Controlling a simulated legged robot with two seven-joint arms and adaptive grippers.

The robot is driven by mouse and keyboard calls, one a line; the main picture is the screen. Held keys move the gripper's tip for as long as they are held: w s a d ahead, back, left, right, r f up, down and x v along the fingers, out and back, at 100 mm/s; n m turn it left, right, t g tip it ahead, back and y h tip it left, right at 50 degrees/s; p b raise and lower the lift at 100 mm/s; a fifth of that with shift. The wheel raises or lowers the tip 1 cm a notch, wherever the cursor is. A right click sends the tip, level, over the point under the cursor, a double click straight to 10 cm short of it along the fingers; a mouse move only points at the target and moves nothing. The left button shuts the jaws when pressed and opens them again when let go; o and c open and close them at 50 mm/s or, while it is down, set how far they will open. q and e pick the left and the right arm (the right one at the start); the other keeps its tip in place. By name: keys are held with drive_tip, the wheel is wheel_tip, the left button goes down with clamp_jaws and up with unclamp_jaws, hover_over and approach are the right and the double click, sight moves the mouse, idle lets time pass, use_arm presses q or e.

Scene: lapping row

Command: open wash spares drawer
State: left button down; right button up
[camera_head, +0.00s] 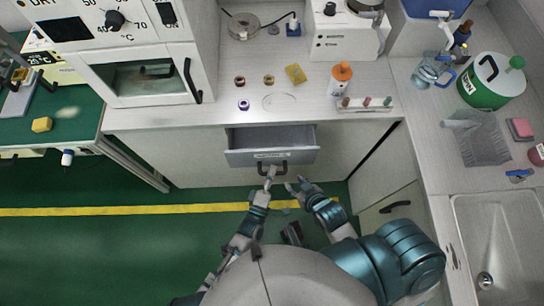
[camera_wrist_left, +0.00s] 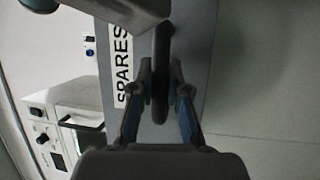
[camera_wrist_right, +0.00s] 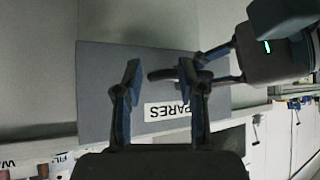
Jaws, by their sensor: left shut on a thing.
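The grey spares drawer (camera_head: 272,155) stands partly pulled out below the counter in the head view. Its front has a white label reading SPARES (camera_wrist_left: 121,66) and a dark bar handle (camera_wrist_left: 161,75). My left gripper (camera_head: 270,174) is shut on the handle; in the left wrist view its fingers lie on both sides of the bar. My right gripper (camera_wrist_right: 158,75) is open and empty, in front of the drawer face, just right of the handle in the head view. The inside of the drawer shows as a bare grey strip; its deeper part is hidden under the counter.
The counter (camera_head: 215,125) above holds small jars, a yellow block (camera_head: 295,74), an orange-capped bottle (camera_head: 340,78) and a rack of vials (camera_head: 364,104). An oven (camera_head: 145,75) stands at left, a sink (camera_head: 500,240) at right. The green floor (camera_head: 100,245) at left is clear.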

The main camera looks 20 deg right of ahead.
use_arm(q)
drive_tip(key=s+a+p, duration=0.1)
drive_tip(key=s+a, duration=0.2)
drive_tip(key=s, duration=0.8)
drive_tip(key=shift+s+f+p, duration=0.25)
drive_tip(key=shift+s+p, duration=0.1)
use_arm(e)
drive_tip(key=s+d+f+g+h, duration=0.1)
drive_tip(key=s+d+f+g, duration=0.1)
drive_tip(key=s+g, duration=0.2)
drive_tip(key=s, duration=0.3)
drive_tip(key=shift+s+d+f, duration=0.2)
drive_tip(key=shift+s+d, duration=0.05)
drive_tip(key=shift+d, duration=0.05)
use_arm(q)
drive_tip(key=c, duration=1.1)
unclamp_jaws()
drive_tip(key=shift+w, duration=0.1)
drive_tip(key=shift+c, duration=0.2)
use_arm(e)
drive_tip(key=shift+d, duration=0.15)
use_arm(q)
drive_tip(key=shift+w+r, duration=0.1)
